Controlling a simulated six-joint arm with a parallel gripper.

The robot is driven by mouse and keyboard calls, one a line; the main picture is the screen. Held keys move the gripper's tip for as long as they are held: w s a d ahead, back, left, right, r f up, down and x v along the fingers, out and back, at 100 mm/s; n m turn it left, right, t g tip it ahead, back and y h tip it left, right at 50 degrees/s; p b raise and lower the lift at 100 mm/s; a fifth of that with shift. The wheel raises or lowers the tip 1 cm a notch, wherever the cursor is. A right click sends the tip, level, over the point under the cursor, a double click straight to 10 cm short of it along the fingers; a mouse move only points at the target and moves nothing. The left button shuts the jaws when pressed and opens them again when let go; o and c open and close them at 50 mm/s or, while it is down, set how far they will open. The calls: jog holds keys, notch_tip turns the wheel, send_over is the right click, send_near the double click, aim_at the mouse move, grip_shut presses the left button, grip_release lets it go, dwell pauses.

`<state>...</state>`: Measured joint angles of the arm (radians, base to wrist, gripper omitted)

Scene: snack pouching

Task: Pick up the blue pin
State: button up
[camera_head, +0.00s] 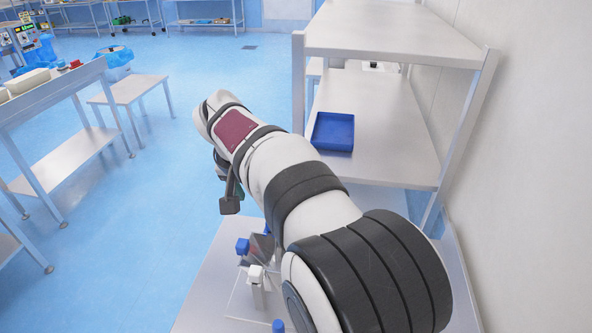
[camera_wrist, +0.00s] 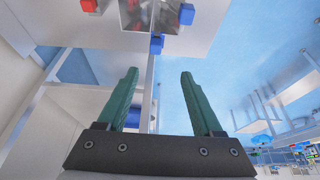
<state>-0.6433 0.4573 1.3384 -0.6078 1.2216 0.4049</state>
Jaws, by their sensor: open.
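My gripper (camera_wrist: 160,76) is open and empty, with its two green fingers apart in the wrist view. In the head view it is mostly hidden behind my arm. A blue-topped pin (camera_head: 243,246) stands on the low table beside a clear, shiny holder. Another blue top (camera_head: 279,326) shows at the bottom edge of the head view. In the wrist view a blue pin (camera_wrist: 156,44) lies beyond and between the fingertips, apart from them, and a second blue piece (camera_wrist: 187,14) is above right. I cannot tell which blue piece matches between views.
A white-topped pin (camera_head: 256,274) stands near the clear holder (camera_wrist: 146,15). A red piece (camera_wrist: 89,6) shows at the wrist view's upper left. A metal shelf rack (camera_head: 385,115) carrying a blue tray (camera_head: 333,132) stands right of my arm. Open blue floor (camera_head: 120,240) lies left.

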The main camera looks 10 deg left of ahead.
jog(key=x, duration=0.9)
jog(key=d+x, duration=0.1)
jog(key=x, duration=0.4)
grip_shut()
